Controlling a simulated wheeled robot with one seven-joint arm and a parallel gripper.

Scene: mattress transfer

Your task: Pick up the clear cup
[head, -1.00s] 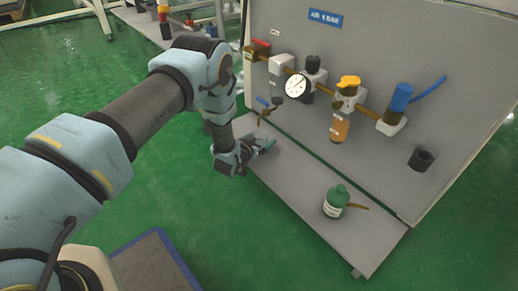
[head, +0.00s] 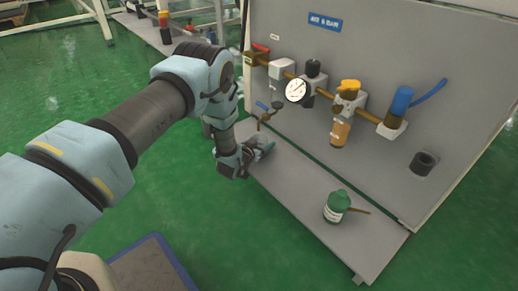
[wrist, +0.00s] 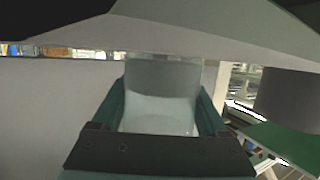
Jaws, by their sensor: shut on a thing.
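The clear cup (wrist: 162,97) shows in the wrist view, between the two green fingers of my gripper (wrist: 163,110). The fingers touch it on its left and right sides, so my gripper is shut on it. In the head view my gripper (head: 262,148) is at the left end of the grey shelf (head: 300,190), close above it. The cup is too small and hidden to make out there.
An upright grey panel (head: 440,60) stands behind the shelf. It carries a brass pipe with a gauge (head: 296,90), an orange-brown bowl (head: 340,132) and a blue-topped valve (head: 401,100). A green-capped bottle (head: 336,207) stands on the shelf's right part.

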